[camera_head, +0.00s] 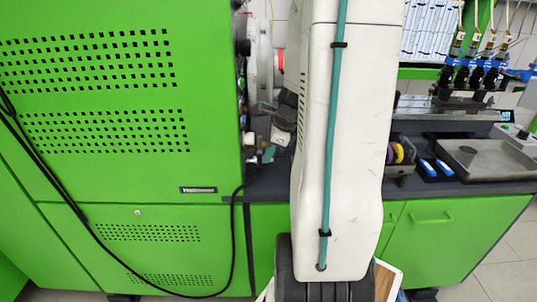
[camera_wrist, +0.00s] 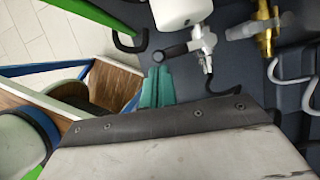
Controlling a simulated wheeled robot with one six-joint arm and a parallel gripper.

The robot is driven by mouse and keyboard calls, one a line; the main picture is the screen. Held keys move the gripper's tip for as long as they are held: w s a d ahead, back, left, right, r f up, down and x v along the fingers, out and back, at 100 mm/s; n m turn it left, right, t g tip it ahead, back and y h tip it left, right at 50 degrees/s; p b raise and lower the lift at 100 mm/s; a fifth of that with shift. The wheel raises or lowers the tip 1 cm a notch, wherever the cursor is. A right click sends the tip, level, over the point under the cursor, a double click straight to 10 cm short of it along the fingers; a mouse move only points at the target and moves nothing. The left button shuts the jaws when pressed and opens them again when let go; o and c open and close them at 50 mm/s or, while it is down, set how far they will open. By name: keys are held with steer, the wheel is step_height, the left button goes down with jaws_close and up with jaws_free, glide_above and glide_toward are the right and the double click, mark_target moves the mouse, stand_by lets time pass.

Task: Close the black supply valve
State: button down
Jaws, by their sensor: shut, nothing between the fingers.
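My gripper (camera_wrist: 156,84) shows in the wrist view as two teal fingers side by side, shut with nothing between them. Just beyond the fingertips is a small valve (camera_wrist: 197,44) with a grey metal body and a dark round-ended part (camera_wrist: 170,53) pointing toward the fingers. A thin black piece (camera_wrist: 208,84) hangs from its near side. I cannot tell which dark part is the black supply valve's handle, or whether the fingers touch it.
A white cylinder (camera_wrist: 178,12) and a brass fitting (camera_wrist: 265,35) stand close by the valve. In the head view a green cabinet (camera_head: 100,170) fills the left, with a black cable across it. A metal tray (camera_head: 487,160) and blue-handled fittings (camera_head: 480,64) are right.

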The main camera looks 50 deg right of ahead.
steer(key=s+d+r, duration=0.3)
steer(key=s+r, duration=0.3)
steer(key=r, duration=0.3)
steer(key=shift+s+d+r, duration=0.15)
steer(key=shift+s+d, duration=0.2)
steer(key=shift+d, duration=0.05)
